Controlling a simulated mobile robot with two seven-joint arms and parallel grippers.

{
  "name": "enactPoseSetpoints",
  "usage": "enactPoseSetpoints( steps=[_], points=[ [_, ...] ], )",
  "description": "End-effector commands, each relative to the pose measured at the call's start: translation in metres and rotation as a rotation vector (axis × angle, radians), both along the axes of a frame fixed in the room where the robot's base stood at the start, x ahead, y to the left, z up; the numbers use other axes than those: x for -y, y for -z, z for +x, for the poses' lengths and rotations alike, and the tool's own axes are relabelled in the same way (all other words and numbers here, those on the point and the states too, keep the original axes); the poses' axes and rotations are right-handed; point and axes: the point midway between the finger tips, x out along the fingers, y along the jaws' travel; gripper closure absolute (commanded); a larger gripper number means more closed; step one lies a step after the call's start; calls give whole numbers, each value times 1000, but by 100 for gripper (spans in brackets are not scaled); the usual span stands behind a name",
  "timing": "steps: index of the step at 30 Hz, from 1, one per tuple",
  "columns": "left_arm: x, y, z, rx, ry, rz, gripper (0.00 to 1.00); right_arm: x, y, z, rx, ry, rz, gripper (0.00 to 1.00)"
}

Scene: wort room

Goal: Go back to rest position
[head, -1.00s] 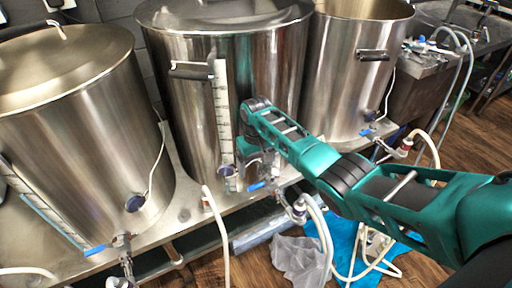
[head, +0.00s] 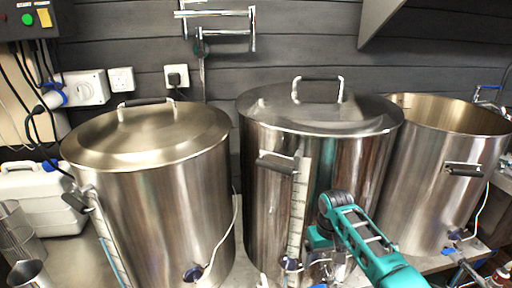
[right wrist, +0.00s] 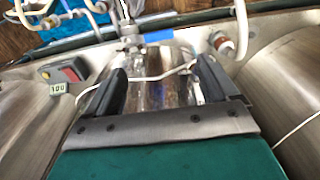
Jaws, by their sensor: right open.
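My right arm reaches in from the lower right in the head view. Its right gripper (head: 325,266) hangs low in front of the middle steel kettle (head: 270,190), close to the kettle's tap area. In the right wrist view the two dark fingers of the gripper (right wrist: 163,85) stand wide apart. Shiny metal shows between them, and a thin white cable crosses there; I cannot tell whether anything touches. A blue-handled tap (right wrist: 158,37) lies just beyond the fingertips. My left gripper is in neither view.
A lidded kettle (head: 150,210) stands at left and an open kettle (head: 430,190) at right. A white canister (head: 40,205) is at far left. Hoses lie beyond the tap. Room above the lids is free.

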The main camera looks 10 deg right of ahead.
Motion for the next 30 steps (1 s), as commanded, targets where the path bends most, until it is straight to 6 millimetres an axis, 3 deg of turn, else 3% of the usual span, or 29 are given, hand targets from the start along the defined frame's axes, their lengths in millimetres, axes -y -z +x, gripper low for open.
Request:
enactPoseSetpoints(
  steps=[6, 13, 18, 24, 30],
  points=[
    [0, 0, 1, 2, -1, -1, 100, -19, 65, -40, 168, -49, 28, 13],
    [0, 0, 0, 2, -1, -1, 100, -38, 102, -99, 413, -94, 69, 13],
    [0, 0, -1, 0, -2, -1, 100, -48, 101, -150, 593, -113, 94, 13],
    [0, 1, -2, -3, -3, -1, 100, -53, 72, -204, 790, -130, 110, 13],
    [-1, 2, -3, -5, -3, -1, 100, -54, 43, -233, 907, -140, 112, 13]
  ],
)
